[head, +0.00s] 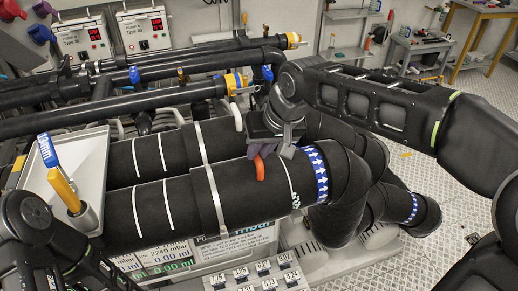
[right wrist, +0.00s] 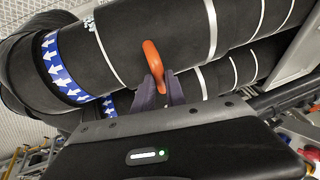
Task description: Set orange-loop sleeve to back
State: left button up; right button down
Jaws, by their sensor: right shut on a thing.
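The orange loop (head: 260,168) stands on the black sleeve (head: 245,190) of the front thick pipe. My right gripper (head: 263,152) reaches down from above and is shut on the loop. In the right wrist view the two purple fingers of the right gripper (right wrist: 160,92) sit on either side of the lower end of the orange loop (right wrist: 151,56). A blue band with white arrows (head: 317,172) is around the pipe to the right of the loop. White lines and a grey strap (head: 208,175) cross the black covering to its left. My left gripper is outside the picture.
A second thick black pipe (head: 150,152) runs behind the front one. A grey tray (head: 90,160) with a yellow and blue tool (head: 62,185) is at the left. Thinner pipes with a yellow fitting (head: 236,82) are behind. Number tiles (head: 262,270) stand in front below.

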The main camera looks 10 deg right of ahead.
jog(key=shift+a, duration=0.15)
jog(key=a, duration=0.5)
jog(key=a+b, duration=0.1)
jog(key=a, duration=0.5)
jog(key=s+a+b, duration=0.1)
jog(key=a, duration=0.4)
jog(key=shift+a, duration=0.15)
jog(key=c, duration=1.4)
grip_release()
jog(key=shift+o, duration=0.2)
jog(key=shift+s+r, duration=0.1)
jog(key=v, duration=0.7)
jog(key=shift+r+b, duration=0.3)
jog(key=shift+b, duration=0.15)
jog(key=shift+s, duration=0.1)
